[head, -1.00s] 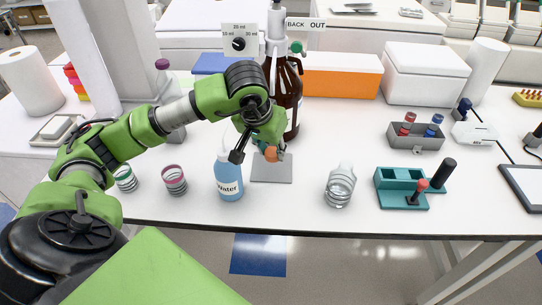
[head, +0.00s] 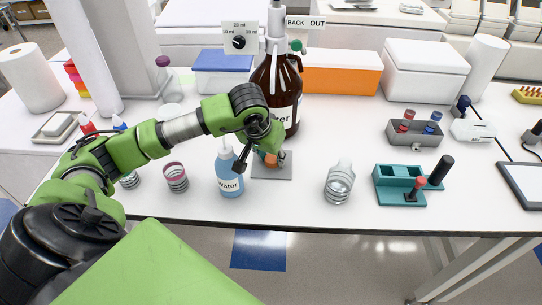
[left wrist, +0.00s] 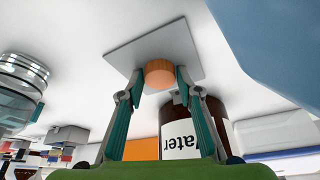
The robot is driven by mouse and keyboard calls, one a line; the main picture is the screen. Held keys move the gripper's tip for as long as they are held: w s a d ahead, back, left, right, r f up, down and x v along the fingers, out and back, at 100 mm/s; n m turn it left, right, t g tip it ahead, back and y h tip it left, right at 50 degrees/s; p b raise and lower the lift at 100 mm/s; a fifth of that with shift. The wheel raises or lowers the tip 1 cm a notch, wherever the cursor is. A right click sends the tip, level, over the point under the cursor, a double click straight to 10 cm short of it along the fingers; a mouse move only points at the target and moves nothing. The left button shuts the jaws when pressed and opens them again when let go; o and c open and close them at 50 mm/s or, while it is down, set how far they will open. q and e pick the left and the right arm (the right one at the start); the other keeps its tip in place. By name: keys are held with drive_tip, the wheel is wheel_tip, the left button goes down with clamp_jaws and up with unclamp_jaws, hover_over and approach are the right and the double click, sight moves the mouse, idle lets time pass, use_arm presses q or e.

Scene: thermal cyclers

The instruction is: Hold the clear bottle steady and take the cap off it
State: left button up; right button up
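The clear bottle (head: 339,185) stands upright on the white table, right of the grey mat (head: 285,171); its neck looks bare of a cap. It also shows at the left edge of the left wrist view (left wrist: 24,78). My left gripper (head: 264,162) points down over the mat. In the left wrist view the orange cap (left wrist: 160,74) sits between its fingertips, which look close against both sides of the cap. The cap is at or just above the mat (left wrist: 190,55); contact is hard to tell. My right gripper is not in view.
A blue-filled water bottle (head: 229,178) stands just left of the mat, close to my left gripper. A large brown bottle (head: 284,100) stands behind the mat. A teal rack (head: 400,187) is right of the clear bottle. Free table lies between mat and clear bottle.

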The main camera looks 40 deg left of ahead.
use_arm(q)
drive_tip(key=shift+o, duration=0.6)
drive_tip(key=shift+r, duration=0.45)
drive_tip(key=v, duration=1.1)
drive_tip(key=shift+s+r+b, duration=0.15)
drive_tip(key=shift+s+b, duration=0.05)
drive_tip(key=shift+b, duration=0.2)
drive_tip(key=shift+d, duration=0.1)
